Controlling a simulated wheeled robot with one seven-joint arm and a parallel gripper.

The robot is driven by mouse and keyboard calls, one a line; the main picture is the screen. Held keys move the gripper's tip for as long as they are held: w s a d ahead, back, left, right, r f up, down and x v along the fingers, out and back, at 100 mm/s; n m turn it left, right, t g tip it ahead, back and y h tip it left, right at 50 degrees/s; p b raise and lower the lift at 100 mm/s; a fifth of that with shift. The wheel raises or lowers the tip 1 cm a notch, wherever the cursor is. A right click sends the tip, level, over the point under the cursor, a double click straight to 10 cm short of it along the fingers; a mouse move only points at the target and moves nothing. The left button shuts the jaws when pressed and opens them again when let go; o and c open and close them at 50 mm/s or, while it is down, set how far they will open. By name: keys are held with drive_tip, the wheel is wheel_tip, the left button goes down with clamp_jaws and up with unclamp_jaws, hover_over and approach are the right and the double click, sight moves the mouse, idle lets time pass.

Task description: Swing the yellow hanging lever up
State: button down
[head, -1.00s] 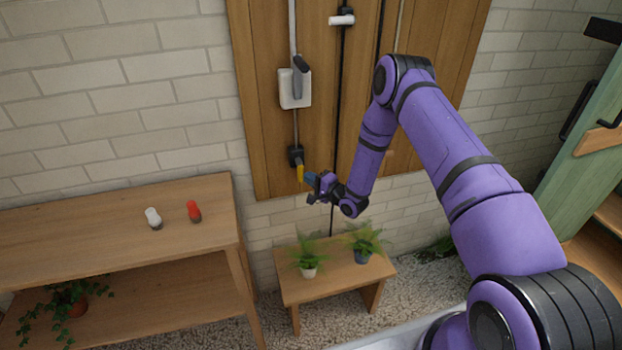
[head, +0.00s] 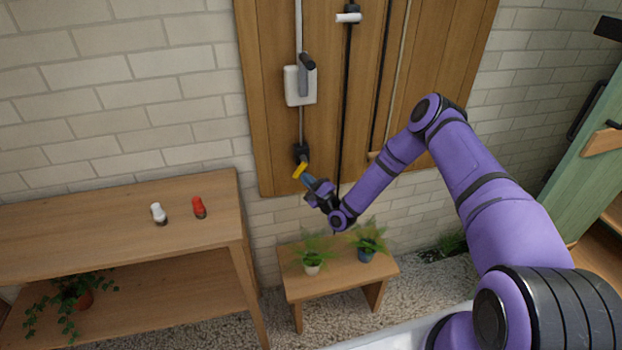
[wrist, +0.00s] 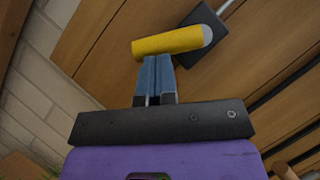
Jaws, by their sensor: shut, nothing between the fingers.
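The yellow lever (head: 300,170) is mounted by a dark block (head: 301,152) low on the wooden wall panel, at the bottom of a grey pipe. In the wrist view the yellow lever (wrist: 170,41) lies across just beyond my fingertips, with the dark block (wrist: 207,38) at its right end. My gripper (head: 307,179) is shut and empty, its tips at the lever's near side. In the wrist view the blue fingers (wrist: 156,62) are together and seem to touch the lever's underside. The lever now slants out from the panel.
Below is a small bench (head: 338,275) with two potted plants. A wooden shelf (head: 120,225) at left holds a white and a red small object.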

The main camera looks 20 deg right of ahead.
drive_tip(key=shift+a+r+m+t+h, duration=0.25)
drive_tip(key=shift+a+m+t+h, duration=0.3)
drive_tip(key=shift+m, duration=0.55)
drive_tip(key=shift+a+r+m+t+h, duration=0.2)
drive_tip(key=shift+a+m+t+h, duration=0.35)
drive_tip(key=shift+m, duration=0.55)
drive_tip(key=shift+a+r+m+t+h, duration=0.25)
drive_tip(key=shift+a+m+t+h, duration=0.3)
drive_tip(key=shift+m, duration=0.55)
drive_tip(key=shift+a+r, duration=0.1)
drive_tip(key=shift+a, duration=0.15)
approach(296, 178)
drive_tip(key=f, duration=0.1)
drive_tip(key=s+f, duration=0.1)
drive_tip(key=a+f, duration=0.1)
drive_tip(key=shift+s+f, duration=0.2)
drive_tip(key=shift+s, duration=0.2)
